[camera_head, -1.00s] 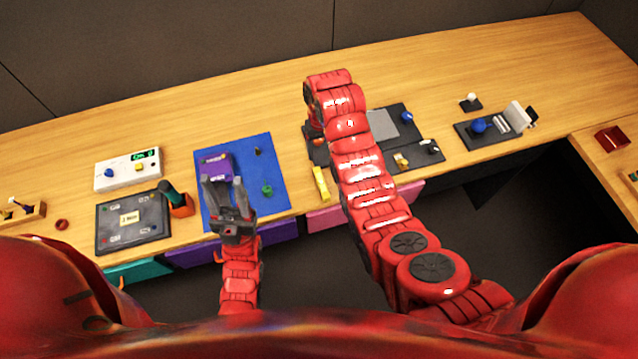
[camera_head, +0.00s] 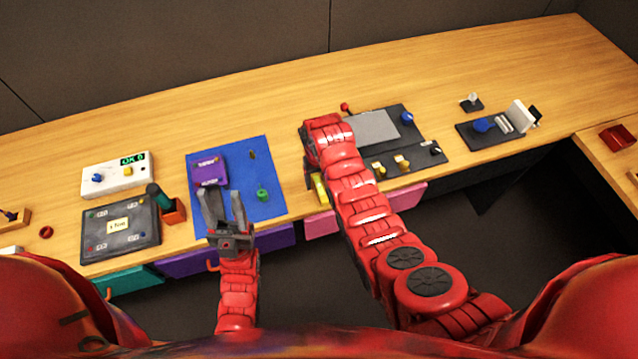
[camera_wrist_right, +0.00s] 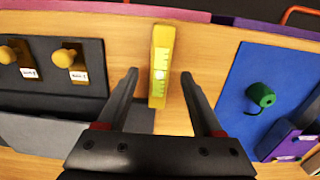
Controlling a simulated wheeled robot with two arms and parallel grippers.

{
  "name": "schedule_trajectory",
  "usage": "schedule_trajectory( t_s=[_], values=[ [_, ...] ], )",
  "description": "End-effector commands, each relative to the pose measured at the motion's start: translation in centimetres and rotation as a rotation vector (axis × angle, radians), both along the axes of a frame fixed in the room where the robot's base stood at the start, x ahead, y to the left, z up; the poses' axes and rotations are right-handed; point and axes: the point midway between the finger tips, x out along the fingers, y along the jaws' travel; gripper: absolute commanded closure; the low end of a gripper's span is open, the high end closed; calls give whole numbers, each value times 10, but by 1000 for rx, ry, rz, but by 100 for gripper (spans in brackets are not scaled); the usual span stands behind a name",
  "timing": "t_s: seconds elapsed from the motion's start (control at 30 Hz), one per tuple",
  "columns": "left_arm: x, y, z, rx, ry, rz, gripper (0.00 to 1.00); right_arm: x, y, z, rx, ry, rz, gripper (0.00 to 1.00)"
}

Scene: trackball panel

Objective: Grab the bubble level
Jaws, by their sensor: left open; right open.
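The bubble level is a yellow bar with a pale green vial. In the right wrist view the bubble level (camera_wrist_right: 161,62) lies on the wooden desk, ahead of and between the fingers. In the head view the bubble level (camera_head: 319,190) shows at the desk's front edge, partly hidden by my right arm. My right gripper (camera_wrist_right: 160,75) is open and empty, its fingers on either side of the bar's near end. My left gripper (camera_head: 220,190) is open and empty over the front of the blue mat.
A blue mat (camera_head: 268,170) carries a purple box (camera_head: 208,170) and a green knob (camera_head: 262,195). A dark panel (camera_head: 425,155) with yellow knobs lies right of the level. A trackball panel (camera_head: 490,133) stands further right. Bare desk lies toward the back.

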Motion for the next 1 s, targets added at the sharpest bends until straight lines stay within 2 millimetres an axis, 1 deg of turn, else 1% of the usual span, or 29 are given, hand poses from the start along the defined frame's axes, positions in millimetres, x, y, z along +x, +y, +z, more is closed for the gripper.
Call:
schedule_trajectory(
  t_s=[0.1, 0.23, 0.5, 0.53, 0.9, 1.0],
  values=[
    [0, 0, 5, 0, 1, 0, 50, 1, 0, -8, 0, 0, 0, 32],
    [0, 0, 7, 0, 1, 0, 50, 1, 0, -15, 1, -4, 0, 32],
    [0, 0, 6, 0, 1, 0, 50, 1, 0, -17, 2, -5, 0, 32],
    [0, 0, 6, 0, 1, 0, 50, 1, 0, -17, 2, -5, 0, 34],
    [0, 0, 6, 0, 1, 0, 50, 1, 0, -17, 2, -5, 0, 100],
    [0, 0, 6, 0, 1, 0, 50, 1, 0, -17, 2, -5, 0, 100]
  ],
)
